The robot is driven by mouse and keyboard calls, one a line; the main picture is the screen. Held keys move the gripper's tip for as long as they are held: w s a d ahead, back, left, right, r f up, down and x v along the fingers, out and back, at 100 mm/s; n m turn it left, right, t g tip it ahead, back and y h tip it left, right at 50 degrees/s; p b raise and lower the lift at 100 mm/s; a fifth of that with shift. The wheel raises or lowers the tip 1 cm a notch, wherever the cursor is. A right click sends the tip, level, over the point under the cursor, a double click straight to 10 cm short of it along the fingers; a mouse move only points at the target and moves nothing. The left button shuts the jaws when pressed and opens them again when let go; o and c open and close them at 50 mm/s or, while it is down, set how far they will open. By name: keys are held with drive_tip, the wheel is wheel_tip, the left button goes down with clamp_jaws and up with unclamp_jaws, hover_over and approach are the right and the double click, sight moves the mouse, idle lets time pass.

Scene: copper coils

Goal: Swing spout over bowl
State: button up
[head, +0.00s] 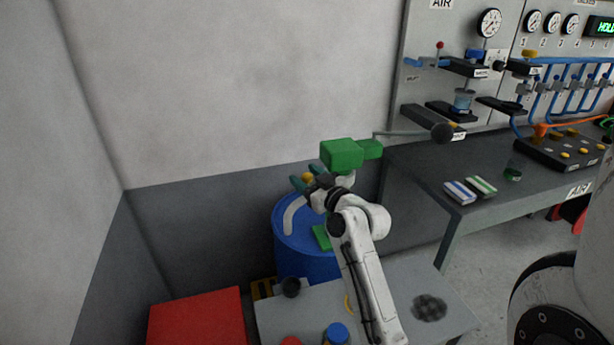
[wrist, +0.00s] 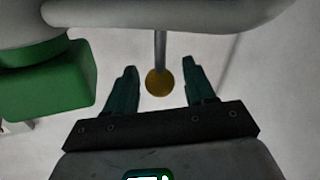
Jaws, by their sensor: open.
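The spout is a pale curved pipe (head: 292,215) that bends down in front of the blue drum; my arm hides part of it. In the wrist view the pale pipe (wrist: 180,15) crosses the top, beside a green block (wrist: 50,85). A thin rod runs down from the pipe to a brass ball knob (wrist: 159,83), also seen in the head view (head: 308,177). My gripper (wrist: 160,74) is open, with its dark green fingers on either side of the knob and gaps at both sides.
A blue drum (head: 305,262) stands behind my arm. The low grey table (head: 400,285) carries a blue-capped jar (head: 337,333) and a dark mesh patch. A red box top (head: 197,318) is at left. A dark bench (head: 425,170) with gauges above stands at right.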

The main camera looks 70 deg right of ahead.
drive_tip(key=shift+c, duration=0.3)
clamp_jaws()
idle(0.4)
